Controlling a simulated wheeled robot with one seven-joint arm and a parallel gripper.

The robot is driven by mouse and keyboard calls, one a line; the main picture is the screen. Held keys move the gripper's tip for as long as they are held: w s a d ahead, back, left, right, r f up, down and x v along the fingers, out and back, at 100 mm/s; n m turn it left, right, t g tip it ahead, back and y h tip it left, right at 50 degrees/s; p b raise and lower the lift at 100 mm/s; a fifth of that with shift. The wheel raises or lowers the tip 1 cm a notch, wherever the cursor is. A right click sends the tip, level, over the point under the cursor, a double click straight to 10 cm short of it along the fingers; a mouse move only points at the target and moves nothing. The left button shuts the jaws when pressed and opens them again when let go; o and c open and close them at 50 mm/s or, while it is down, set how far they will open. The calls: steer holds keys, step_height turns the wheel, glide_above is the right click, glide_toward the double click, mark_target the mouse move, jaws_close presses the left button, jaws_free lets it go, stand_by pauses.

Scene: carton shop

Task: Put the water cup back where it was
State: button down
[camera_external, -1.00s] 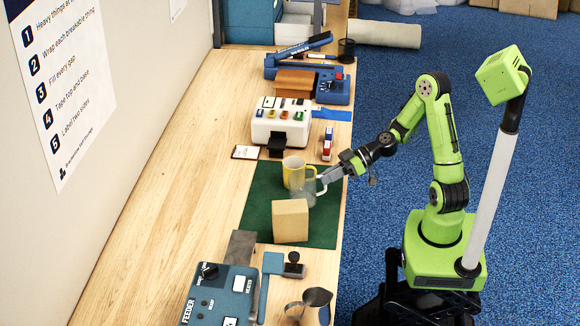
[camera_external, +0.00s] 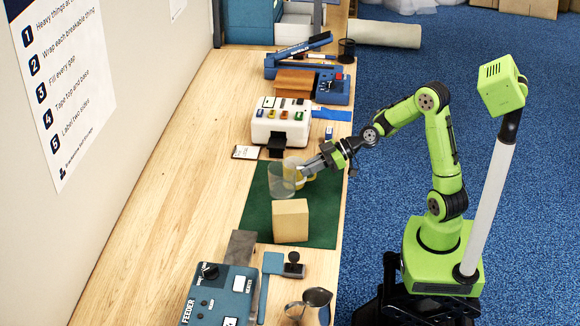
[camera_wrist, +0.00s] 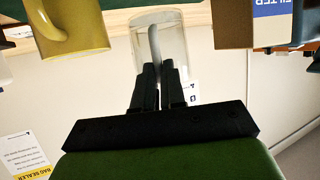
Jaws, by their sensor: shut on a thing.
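The water cup is a clear glass cup with a handle (camera_external: 279,180), upright over the green mat (camera_external: 260,213). My gripper (camera_external: 312,166) is shut on its handle from the right, and the wrist view shows the fingers (camera_wrist: 160,70) pinching the handle in front of the clear cup (camera_wrist: 177,32). I cannot tell whether the cup's base touches the mat. A yellow mug (camera_external: 299,170) is partly hidden behind the cup and my gripper; it also shows in the wrist view (camera_wrist: 78,28).
A tan box (camera_external: 290,221) stands on the mat just in front of the cup. A white machine with coloured buttons (camera_external: 281,120) is behind the mat, with a small card (camera_external: 246,152) to its left. Bare bench lies left of the mat. A blue feeder (camera_external: 222,292) is at the front.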

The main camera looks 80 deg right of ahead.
steer(key=w+a+r+p, duration=0.2)
steer(key=w+p, duration=0.2)
steer(key=w, duration=0.5)
steer(key=w+a+r+p, duration=0.2)
steer(key=w+p, duration=0.2)
steer(key=w, duration=0.5)
steer(key=f, duration=0.6)
steer(key=f+b, duration=0.1)
steer(key=f, duration=0.2)
steer(key=shift+s+d+f, duration=0.15)
steer(key=shift+d+f, duration=0.1)
steer(key=shift+f, duration=0.1)
steer(key=c, duration=1.2)
jaws_free()
